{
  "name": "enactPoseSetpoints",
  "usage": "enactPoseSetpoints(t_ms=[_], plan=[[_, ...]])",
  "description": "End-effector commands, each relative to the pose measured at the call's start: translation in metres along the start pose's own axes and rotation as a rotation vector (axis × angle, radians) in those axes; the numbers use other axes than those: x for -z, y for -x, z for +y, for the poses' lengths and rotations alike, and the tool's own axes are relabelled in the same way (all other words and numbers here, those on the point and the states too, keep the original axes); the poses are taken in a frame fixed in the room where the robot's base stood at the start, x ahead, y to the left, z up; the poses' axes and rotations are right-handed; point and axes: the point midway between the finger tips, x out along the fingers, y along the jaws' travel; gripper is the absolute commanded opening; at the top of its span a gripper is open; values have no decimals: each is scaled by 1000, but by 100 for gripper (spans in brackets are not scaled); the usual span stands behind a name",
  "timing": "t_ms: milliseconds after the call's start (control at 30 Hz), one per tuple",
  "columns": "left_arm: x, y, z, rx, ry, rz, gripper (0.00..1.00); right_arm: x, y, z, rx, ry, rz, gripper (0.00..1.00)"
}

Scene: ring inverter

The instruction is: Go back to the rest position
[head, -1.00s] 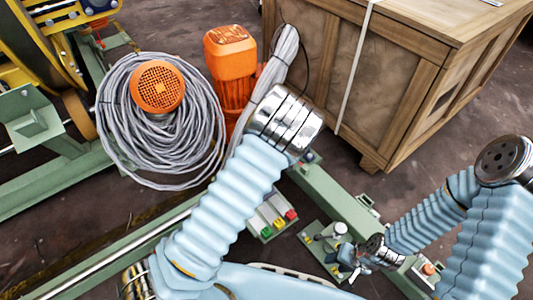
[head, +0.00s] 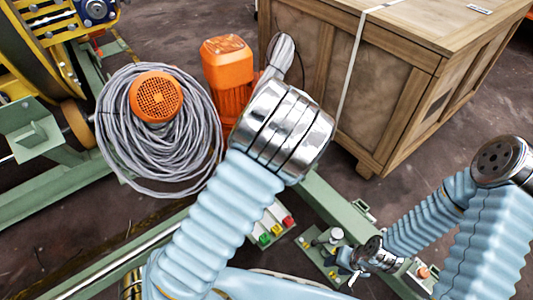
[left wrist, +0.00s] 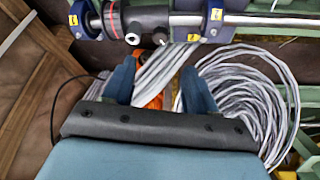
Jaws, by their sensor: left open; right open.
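My left arm rises from the bottom of the head view, and its shiny wrist hides my left gripper there. In the left wrist view my left gripper (left wrist: 158,82) has its two blue fingers apart, with grey cable visible beyond the gap. I cannot tell whether the fingers touch that cable. My right gripper (head: 347,270) is at the lower right of the head view, small and open, beside a green plate with a white knob (head: 336,234). I see nothing held in it.
A grey cable coil (head: 122,168) lies around an orange-capped hub (head: 157,97). An orange motor (head: 228,72) stands beside it. A large wooden crate (head: 390,85) fills the upper right. A green frame with a button box (head: 270,222) runs below.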

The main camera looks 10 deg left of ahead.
Motion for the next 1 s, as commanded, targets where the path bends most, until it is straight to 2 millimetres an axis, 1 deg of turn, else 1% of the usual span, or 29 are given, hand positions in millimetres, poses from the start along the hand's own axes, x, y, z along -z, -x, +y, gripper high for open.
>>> enactPoseSetpoints(t_ms=[33, 200, 667, 733, 767, 867, 900, 967, 1000], plan=[[1, 8, 0, -2, 0, 1, 57, 0, 2, -1, 0, 0, 0, 43], [0, 18, 0, 1, 0, 0, 57, 0, 3, -1, -1, 0, 1, 43], [0, 18, 0, 1, 0, 0, 57, 0, 3, -1, -1, 0, 1, 43], [-1, 15, -3, 4, -3, -6, 57, 0, 4, -1, -1, 0, 1, 43], [-2, 12, -6, 7, -8, -12, 57, 0, 5, -1, -1, 0, 1, 43], [-17, -15, -29, 24, -51, -67, 57, 0, 10, -4, 0, 1, 0, 43], [-29, -30, -44, 30, -80, -105, 57, 0, 14, -6, 1, 2, -1, 43], [-55, -54, -70, 26, -137, -176, 57, -1, 20, -9, 3, 3, -3, 43], [-76, -67, -86, 12, -179, -228, 57, -1, 24, -12, 4, 5, -4, 43]])
